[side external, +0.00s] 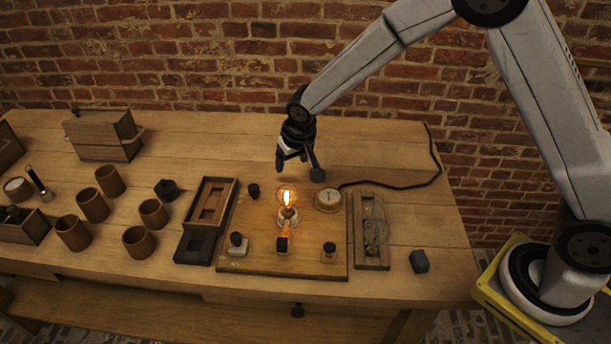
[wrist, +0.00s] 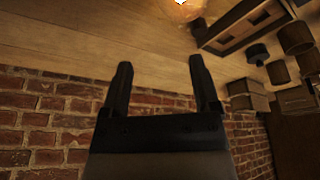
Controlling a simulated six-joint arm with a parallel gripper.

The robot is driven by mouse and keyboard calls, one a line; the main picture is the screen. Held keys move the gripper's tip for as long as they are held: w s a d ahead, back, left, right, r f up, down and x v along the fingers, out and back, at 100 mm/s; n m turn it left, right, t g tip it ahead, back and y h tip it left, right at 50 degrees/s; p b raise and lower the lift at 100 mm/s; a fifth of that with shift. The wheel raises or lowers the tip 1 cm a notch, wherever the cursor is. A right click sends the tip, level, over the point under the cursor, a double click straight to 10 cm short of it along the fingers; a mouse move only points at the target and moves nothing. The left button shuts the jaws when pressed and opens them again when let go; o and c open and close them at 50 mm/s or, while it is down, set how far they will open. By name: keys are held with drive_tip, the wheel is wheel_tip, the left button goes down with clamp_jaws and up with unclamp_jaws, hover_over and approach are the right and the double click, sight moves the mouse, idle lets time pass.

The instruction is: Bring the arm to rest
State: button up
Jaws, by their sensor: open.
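My gripper (side external: 298,172) hangs from the arm above the back part of the wooden table (side external: 235,128). Its two fingers are apart with nothing between them, and they also show in the wrist view (wrist: 158,85). It is behind and above a lit bulb (side external: 287,198), which glows on a wooden board (side external: 310,263) and is partly seen at the top of the wrist view (wrist: 182,8). The gripper appears clear of the board and the bulb.
A round gauge (side external: 328,199) with a black cable stands right of the bulb. An open wooden tray (side external: 210,204), several brown jars (side external: 93,205) and a wooden box (side external: 103,136) are at left. A long tray (side external: 371,231) and dark block (side external: 419,261) are at right. A brick wall (side external: 215,60) stands behind.

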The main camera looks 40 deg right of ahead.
drive_tip(key=s+d+r, duration=0.1)
drive_tip(key=s+d, duration=0.1)
drive_tip(key=s, duration=0.5)
drive_tip(key=s+d+r+n, duration=0.1)
drive_tip(key=s+d, duration=0.2)
drive_tip(key=s, duration=0.5)
drive_tip(key=s+d+r+g, duration=0.1)
drive_tip(key=s+d+r, duration=0.1)
drive_tip(key=s, duration=0.6)
drive_tip(key=shift+d+y, duration=0.3)
drive_tip(key=shift+d, duration=0.45)
drive_tip(key=shift+w, duration=0.1)
idle(0.8)
